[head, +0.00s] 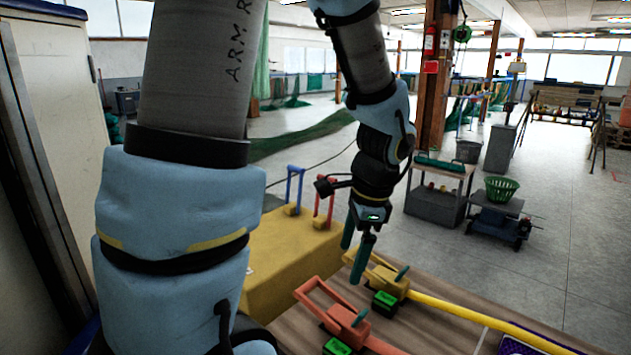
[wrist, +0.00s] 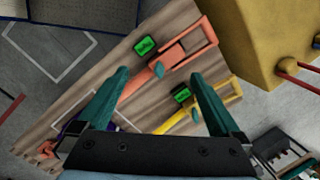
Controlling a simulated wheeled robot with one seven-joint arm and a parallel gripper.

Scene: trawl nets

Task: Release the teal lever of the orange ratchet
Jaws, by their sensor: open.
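The orange ratchet (head: 347,318) lies on the wooden bench top, with its open frame handle toward the left. Its small teal lever (head: 360,319) sticks up from the body. In the wrist view the orange ratchet (wrist: 172,62) lies beyond my fingers, with its teal lever (wrist: 159,69) roughly between the two fingertips in the picture. My gripper (head: 354,256) is open and empty, pointing down above the bench, apart from both ratchets. Its two teal fingers also show in the wrist view (wrist: 161,77), spread wide.
A yellow ratchet (head: 388,281) with its own teal lever (head: 401,273) lies beside the orange one. Green-topped boxes (head: 337,346) sit near each. A yellow block (head: 285,258) behind carries a blue handle (head: 295,184) and a red handle (head: 325,208). A purple tray (head: 519,347) is at right.

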